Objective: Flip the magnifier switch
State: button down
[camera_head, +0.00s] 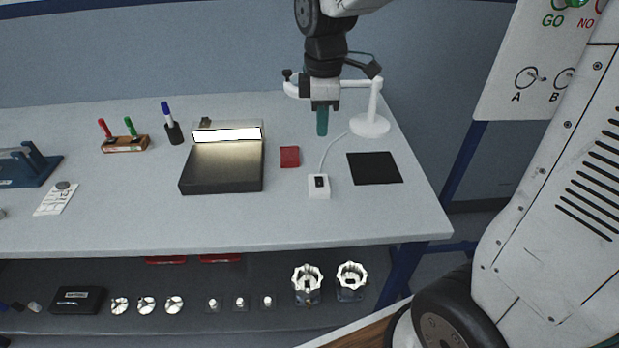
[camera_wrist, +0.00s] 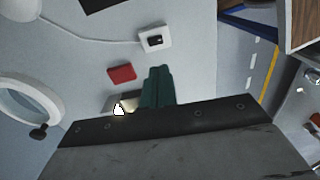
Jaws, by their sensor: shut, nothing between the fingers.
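The magnifier switch is a small white box (camera_head: 319,189) with a black rocker (camera_head: 319,182), on the table right of centre. A cord runs from it to the white magnifier stand (camera_head: 370,124). The switch box also shows in the wrist view (camera_wrist: 155,39), with its black rocker on top. My gripper (camera_head: 322,134) points down above the table, behind the switch box and apart from it. Its green fingers are shut together with nothing between them, as the wrist view also shows (camera_wrist: 159,72). The magnifier's ring lens (camera_wrist: 30,110) shows at the left of the wrist view.
A red block (camera_head: 290,157) lies left of the switch box, and a black mat (camera_head: 375,168) lies to its right. A lit dark tray (camera_head: 222,180) stands further left. The magnifier stand rises close to my gripper. The table in front of the switch box is clear.

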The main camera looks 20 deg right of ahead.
aim_at(320, 184)
dwell(0.4)
notch_tip(320, 184, down, 14)
jog(key=shift+f, duration=0.1)
dwell(0.4)
jog(key=shift+s+f, duration=0.15)
dwell(0.4)
